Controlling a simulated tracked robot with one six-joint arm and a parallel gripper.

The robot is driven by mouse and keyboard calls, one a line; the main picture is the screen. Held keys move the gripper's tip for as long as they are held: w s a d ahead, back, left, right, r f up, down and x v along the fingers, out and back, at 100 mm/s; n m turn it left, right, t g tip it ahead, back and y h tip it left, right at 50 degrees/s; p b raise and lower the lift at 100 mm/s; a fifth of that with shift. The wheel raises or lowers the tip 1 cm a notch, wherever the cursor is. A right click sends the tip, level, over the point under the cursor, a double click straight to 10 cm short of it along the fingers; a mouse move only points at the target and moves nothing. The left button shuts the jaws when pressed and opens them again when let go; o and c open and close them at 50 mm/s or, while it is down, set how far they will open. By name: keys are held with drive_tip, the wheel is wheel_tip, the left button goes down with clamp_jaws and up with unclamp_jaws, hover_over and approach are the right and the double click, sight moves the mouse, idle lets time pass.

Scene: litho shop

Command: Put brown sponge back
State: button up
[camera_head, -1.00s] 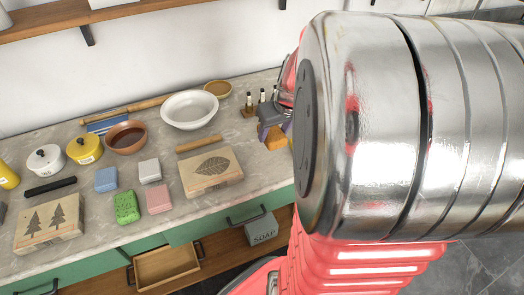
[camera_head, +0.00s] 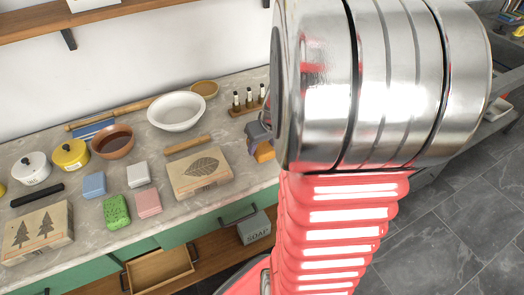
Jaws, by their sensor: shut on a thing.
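The brown sponge (camera_head: 264,152) shows as a small orange-brown block at the right end of the counter, partly behind my arm. My gripper (camera_head: 262,143) is mostly hidden by my arm's large metal link; a grey and purple part of it shows just above the sponge. It is shut on the sponge. I cannot tell whether the sponge touches the counter. On the counter, a blue sponge (camera_head: 94,185), a pale grey one (camera_head: 138,175), a green one (camera_head: 116,211) and a pink one (camera_head: 148,204) lie in two rows.
A leaf-carved block (camera_head: 200,175) lies between the sponges and my gripper. Behind are a rack of small bottles (camera_head: 246,108), a white bowl (camera_head: 176,111) and a brown bowl (camera_head: 113,141). Below, a wooden drawer (camera_head: 160,270) stands open near a SOAP box (camera_head: 254,228).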

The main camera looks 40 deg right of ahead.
drive_tip(key=shift+f, duration=1.85)
drive_tip(key=shift+f, duration=0.1)
drive_tip(key=o, duration=0.9)
drive_tip(key=shift+v, duration=6.1)
drive_tip(key=shift+w+a, duration=0.1)
